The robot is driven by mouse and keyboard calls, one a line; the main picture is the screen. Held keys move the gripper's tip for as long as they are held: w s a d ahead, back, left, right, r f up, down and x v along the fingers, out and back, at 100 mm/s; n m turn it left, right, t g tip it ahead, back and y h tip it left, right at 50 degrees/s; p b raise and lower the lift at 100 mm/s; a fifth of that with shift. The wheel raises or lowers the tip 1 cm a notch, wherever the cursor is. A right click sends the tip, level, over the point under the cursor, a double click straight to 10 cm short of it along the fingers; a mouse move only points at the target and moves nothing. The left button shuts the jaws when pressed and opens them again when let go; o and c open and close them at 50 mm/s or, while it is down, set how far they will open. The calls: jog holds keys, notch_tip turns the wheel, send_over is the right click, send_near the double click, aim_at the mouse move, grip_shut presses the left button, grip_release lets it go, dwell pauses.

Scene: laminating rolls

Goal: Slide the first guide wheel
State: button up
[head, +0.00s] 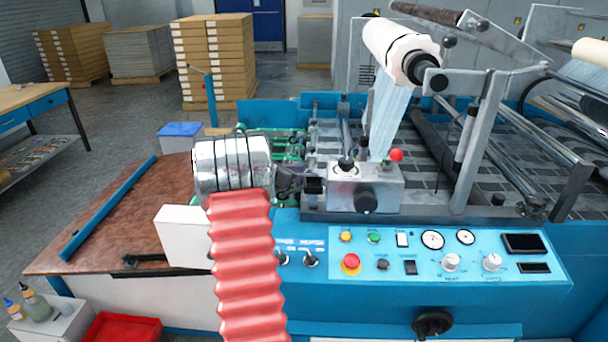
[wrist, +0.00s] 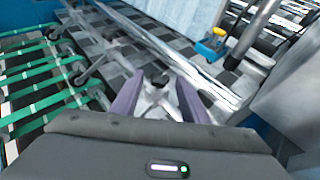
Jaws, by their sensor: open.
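My gripper (wrist: 160,98) is open in the wrist view, with two purple fingers pointing forward and apart. A small dark and bright metal part (wrist: 161,83) shows between and just beyond the fingertips. It may be a guide wheel, but it is too small and blurred to be sure. To the left, a thin metal arm with small wheel-like ends (wrist: 82,62) stands over the green belts. I cannot tell which one is the first guide wheel. In the head view my chrome wrist and red sleeve hide part of the feed area, and the fingertips cannot be made out.
Green belts (wrist: 40,88) run at left and a long chrome bar (wrist: 150,45) crosses ahead. A grey box with black knobs (head: 350,188) stands right of my wrist. The blue control panel (head: 400,255) is in front; a white film roll (head: 395,48) hangs above.

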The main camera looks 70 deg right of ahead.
jog(key=shift+s+d, duration=0.1)
jog(key=shift+d, duration=0.05)
grip_shut()
dwell(0.5)
